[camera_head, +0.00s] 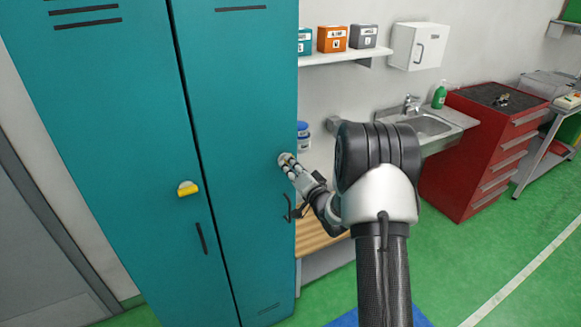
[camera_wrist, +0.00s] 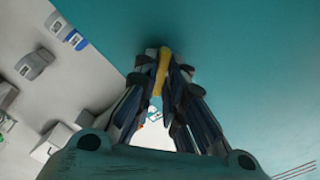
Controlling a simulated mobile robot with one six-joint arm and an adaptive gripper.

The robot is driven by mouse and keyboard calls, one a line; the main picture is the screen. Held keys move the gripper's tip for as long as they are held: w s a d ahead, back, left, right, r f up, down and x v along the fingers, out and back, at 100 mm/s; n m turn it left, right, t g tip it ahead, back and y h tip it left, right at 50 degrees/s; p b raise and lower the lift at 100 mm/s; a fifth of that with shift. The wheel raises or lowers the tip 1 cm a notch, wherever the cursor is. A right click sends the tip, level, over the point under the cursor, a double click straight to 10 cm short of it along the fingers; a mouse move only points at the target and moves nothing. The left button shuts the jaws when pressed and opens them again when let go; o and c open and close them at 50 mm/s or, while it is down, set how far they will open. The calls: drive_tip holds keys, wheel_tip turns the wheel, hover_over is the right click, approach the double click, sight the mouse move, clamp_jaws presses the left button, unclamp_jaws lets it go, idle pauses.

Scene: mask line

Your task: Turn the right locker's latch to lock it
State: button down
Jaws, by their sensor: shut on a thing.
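The right locker (camera_head: 240,110) is a teal door with a dark vertical handle (camera_head: 288,207) near its right edge. My gripper (camera_head: 287,161) is at that door above the handle, its fingertips against the latch. In the wrist view my gripper (camera_wrist: 163,62) is shut on the yellow latch (camera_wrist: 161,75), which stands between the two fingers close to the teal door (camera_wrist: 240,60). In the head view the fingers hide most of this latch. The left locker (camera_head: 110,130) has its own yellow latch (camera_head: 188,188), slightly tilted, above a dark handle (camera_head: 201,238).
Right of the lockers are a shelf (camera_head: 345,56) with small boxes, a white wall cabinet (camera_head: 418,46), a sink (camera_head: 425,124) and a red drawer cabinet (camera_head: 470,150). A wooden bench (camera_head: 312,238) stands beside the right locker. Green floor (camera_head: 470,270) is open at the right.

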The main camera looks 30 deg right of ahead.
drive_tip(key=m, duration=0.4)
drive_tip(key=shift+m+p, duration=0.55)
drive_tip(key=shift+m, duration=1.25)
drive_tip(key=c, duration=1.7)
unclamp_jaws()
drive_tip(key=shift+o, duration=0.2)
drive_tip(key=shift+s, duration=0.1)
drive_tip(key=s, duration=1.2)
drive_tip(key=shift+d, duration=0.2)
